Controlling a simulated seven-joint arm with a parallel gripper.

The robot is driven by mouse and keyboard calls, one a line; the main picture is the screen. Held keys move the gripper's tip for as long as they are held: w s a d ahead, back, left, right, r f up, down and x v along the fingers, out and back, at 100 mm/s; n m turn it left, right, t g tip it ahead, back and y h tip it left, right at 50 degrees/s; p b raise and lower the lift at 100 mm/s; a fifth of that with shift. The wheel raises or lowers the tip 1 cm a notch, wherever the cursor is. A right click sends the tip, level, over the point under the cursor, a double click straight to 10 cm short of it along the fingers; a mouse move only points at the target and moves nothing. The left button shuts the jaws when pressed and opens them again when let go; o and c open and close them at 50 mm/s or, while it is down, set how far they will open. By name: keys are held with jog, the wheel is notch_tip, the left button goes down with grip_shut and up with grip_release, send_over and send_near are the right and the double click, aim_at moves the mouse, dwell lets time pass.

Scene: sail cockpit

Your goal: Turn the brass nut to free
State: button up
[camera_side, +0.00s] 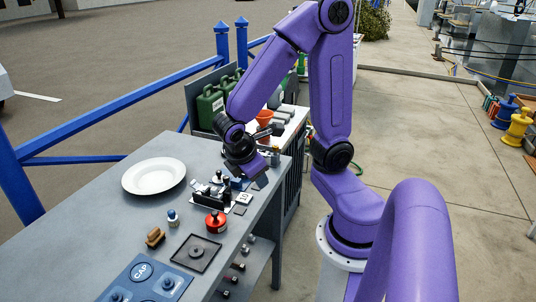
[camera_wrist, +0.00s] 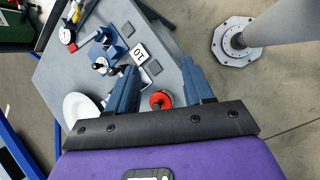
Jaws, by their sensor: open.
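I cannot pick out the brass nut for certain in either view. My gripper (camera_side: 254,180) is over the far right part of the grey bench, above or beside a group of small fittings. In the wrist view its two blue fingers (camera_wrist: 160,87) are spread apart with nothing between the tips. A black fitting with upright levers (camera_side: 210,193) stands left of the gripper. A blue block fitting (camera_wrist: 112,38) shows beyond the left finger in the wrist view. A red round knob-like piece (camera_side: 215,222) stands nearer the camera; it also shows between the fingers (camera_wrist: 160,100).
A white plate (camera_side: 154,176) lies on the left of the bench (camera_side: 95,215). A brown brush-like block (camera_side: 155,237), a dark square plate (camera_side: 196,253) and a blue CAP panel (camera_side: 145,277) are nearer. A marked white card (camera_wrist: 140,53) lies near the bench edge. Green cans (camera_side: 210,106) stand behind.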

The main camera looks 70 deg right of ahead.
jog(key=w+d+g+h, duration=0.2)
jog(key=w+d+h, duration=0.15)
jog(key=d, duration=0.45)
jog(key=w+d+g+h, duration=0.1)
jog(key=w+d+h, duration=0.25)
jog(key=d, duration=0.55)
jog(key=n+h, duration=0.5)
send_over(274, 148)
jog(key=a, duration=0.2)
notch_tip(274, 148, down, 5)
notch_tip(274, 148, down, 6)
jog(key=shift+w+d+f, duration=0.15)
jog(key=shift+f, duration=0.1)
jog(key=shift+d+f, duration=0.25)
jog(key=shift+s+d+r, duration=0.1)
jog(key=shift+s+d, duration=0.1)
jog(key=shift+d, duration=1.05)
jog(key=shift+c, duration=0.4)
jog(key=c, duration=0.8)
